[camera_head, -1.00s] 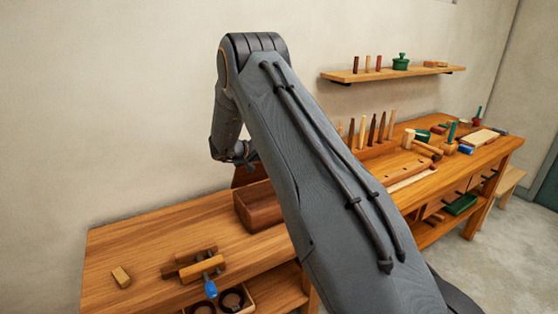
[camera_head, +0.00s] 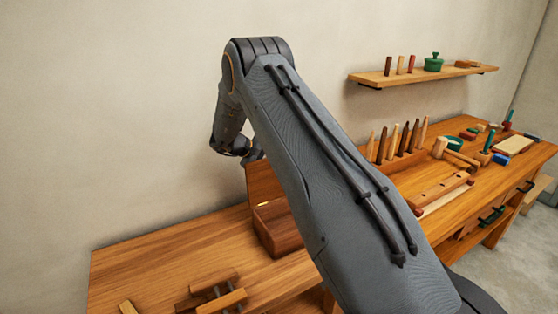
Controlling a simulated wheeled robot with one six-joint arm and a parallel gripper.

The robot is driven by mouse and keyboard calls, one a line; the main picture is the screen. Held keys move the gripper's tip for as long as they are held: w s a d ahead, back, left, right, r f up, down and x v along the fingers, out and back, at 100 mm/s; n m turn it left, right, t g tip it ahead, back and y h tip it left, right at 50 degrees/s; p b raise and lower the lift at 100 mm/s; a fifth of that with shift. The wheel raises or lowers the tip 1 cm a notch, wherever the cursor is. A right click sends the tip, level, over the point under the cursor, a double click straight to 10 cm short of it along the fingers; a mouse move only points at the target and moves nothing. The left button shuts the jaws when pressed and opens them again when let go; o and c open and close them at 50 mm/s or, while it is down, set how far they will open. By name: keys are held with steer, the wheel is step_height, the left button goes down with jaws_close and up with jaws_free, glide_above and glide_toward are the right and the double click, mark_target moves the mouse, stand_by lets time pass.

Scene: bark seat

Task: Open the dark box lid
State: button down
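The dark reddish-brown box (camera_head: 280,237) stands on the workbench, partly hidden behind my arm. Its lid (camera_head: 261,183) is raised and stands roughly upright along the back edge. Part of the box's inside shows, with a small bright yellowish spot at the hinge side. My gripper (camera_head: 253,156) is at the top of the lid, mostly hidden by my arm. I cannot tell whether it touches the lid or whether its fingers are open or shut.
A wooden clamp-like tool (camera_head: 212,295) and a small wooden block (camera_head: 127,307) lie at the front left of the workbench (camera_head: 160,262). A rack of upright tools (camera_head: 400,150) stands right of my arm. A wall shelf (camera_head: 425,76) is above. Bench left of the box is clear.

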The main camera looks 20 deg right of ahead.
steer(key=shift+w, duration=0.15)
stand_by(0.3)
steer(key=c, duration=1.5)
jaws_free()
steer(key=b+v, duration=0.2)
steer(key=v, duration=0.5)
steer(key=shift+a+r+b, duration=0.15)
steer(key=shift+a+b, duration=0.15)
steer(key=shift+b, duration=0.05)
steer(key=shift+w+p+v, duration=0.15)
steer(key=shift+p+v, duration=0.5)
steer(key=shift+v, duration=1.6)
steer(key=shift+w+p+v, duration=0.1)
steer(key=shift+p+v, duration=0.5)
steer(key=shift+v, duration=1.65)
